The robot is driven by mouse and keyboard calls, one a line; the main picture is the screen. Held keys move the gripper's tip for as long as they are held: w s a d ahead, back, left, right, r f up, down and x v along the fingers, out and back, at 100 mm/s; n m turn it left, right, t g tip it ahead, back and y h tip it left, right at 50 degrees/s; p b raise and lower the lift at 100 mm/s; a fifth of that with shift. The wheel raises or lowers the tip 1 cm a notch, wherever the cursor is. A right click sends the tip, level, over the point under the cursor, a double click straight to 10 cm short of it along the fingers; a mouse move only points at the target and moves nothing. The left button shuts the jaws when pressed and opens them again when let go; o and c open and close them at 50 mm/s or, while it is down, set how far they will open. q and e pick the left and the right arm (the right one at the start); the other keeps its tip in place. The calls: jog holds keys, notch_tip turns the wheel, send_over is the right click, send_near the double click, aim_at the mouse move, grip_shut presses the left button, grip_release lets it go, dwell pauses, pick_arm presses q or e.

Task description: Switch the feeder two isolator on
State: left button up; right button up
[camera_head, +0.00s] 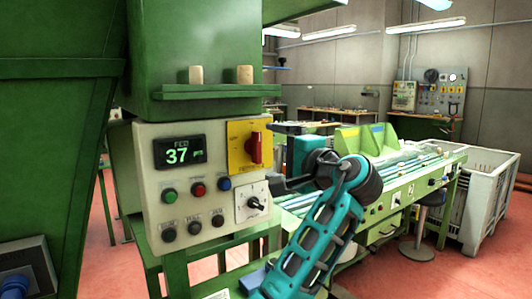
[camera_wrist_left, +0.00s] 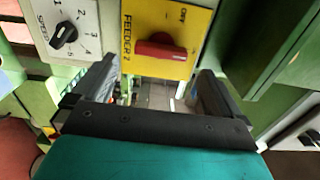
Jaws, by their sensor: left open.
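The feeder two isolator is a yellow plate (camera_head: 236,160) with a red handle (camera_head: 255,150), at the panel's upper right in the head view. The handle stands upright there. In the left wrist view the plate (camera_wrist_left: 143,15) reads FEEDER 2 and OFF, and the red handle (camera_wrist_left: 161,50) lies roughly crosswise; no ON mark is readable. My left gripper (camera_head: 277,184) is just right of the panel, below the handle's level. In the wrist view its jaws (camera_wrist_left: 150,92) are apart and empty, with the handle beyond them. My right gripper is not in view.
The pale panel (camera_head: 150,225) also carries a display (camera_head: 180,152) reading 37, several push buttons and a black speed knob (camera_head: 256,203) below the isolator. Two corks (camera_head: 196,75) (camera_head: 245,75) stand on a green ledge (camera_head: 215,92) above. A green conveyor bench (camera_head: 400,200) stands behind.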

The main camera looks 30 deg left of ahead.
pick_arm(q)
jog(key=v, duration=0.8)
jog(key=shift+b, duration=0.35)
jog(key=w+f+m+t+h, duration=0.2)
jog(key=f+h, duration=0.1)
jog(key=f, duration=0.6)
jog(key=w+f+m+t+h, duration=0.2)
jog(key=w+f, duration=0.1)
jog(key=f, duration=0.6)
jog(key=s+d+f+m+h, duration=0.1)
jog(key=s+f+h, duration=0.15)
jog(key=f, duration=0.55)
jog(key=s+d+f+h, duration=0.15)
jog(key=f+h, duration=0.25)
jog(key=f, duration=0.4)
jog(key=s+d+f+n+h, duration=0.1)
jog(key=s+f+n+h, duration=0.2)
jog(key=s+f, duration=0.5)
jog(key=s+d+f+n+h, duration=0.2)
jog(key=s+f+n+h, duration=0.2)
jog(key=s+f, duration=0.4)
jog(key=s, duration=0.6)
